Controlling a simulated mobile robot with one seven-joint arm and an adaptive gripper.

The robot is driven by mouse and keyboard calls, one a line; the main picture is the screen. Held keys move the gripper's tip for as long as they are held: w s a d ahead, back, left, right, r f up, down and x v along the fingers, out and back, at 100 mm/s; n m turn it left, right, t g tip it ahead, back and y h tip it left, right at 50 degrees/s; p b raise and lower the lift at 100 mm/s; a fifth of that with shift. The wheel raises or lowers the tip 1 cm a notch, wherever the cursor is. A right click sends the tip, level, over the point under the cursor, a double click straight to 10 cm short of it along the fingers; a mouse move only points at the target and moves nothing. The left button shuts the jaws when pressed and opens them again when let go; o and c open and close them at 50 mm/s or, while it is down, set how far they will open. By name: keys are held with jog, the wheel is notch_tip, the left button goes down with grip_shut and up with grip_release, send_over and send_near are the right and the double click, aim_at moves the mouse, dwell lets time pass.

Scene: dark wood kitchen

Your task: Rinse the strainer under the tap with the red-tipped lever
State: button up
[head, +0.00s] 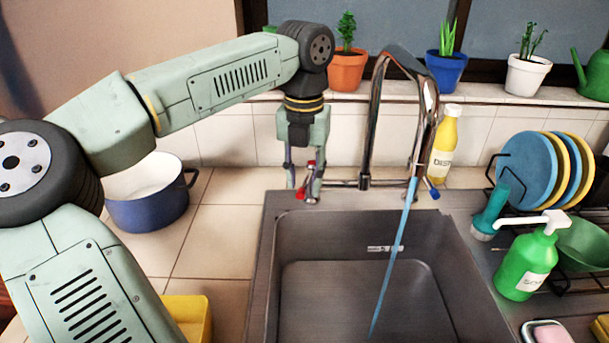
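My gripper (304,192) points down at the back left corner of the sink, fingers apart. The red-tipped lever (301,194) is at its fingertips, partly hidden by them; I cannot tell whether they touch it. The chrome tap (373,120) arches up behind the sink (262,270). A blue stream of water (395,250) runs from its spout down into the basin. A blue-tipped lever (434,190) is on the tap's right side. I see no strainer in this view.
A blue pot (148,210) stands left on the tiled counter, with a yellow container (190,318) below it. A yellow bottle (444,148) is behind the tap. Right of the sink are a green soap bottle (523,265), a teal bottle-like object (489,212) and a plate rack (503,170).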

jog(key=shift+r, duration=0.1)
notch_tip(320, 180, up, 12)
dwell(0.6)
jog(key=shift+o, duration=0.8)
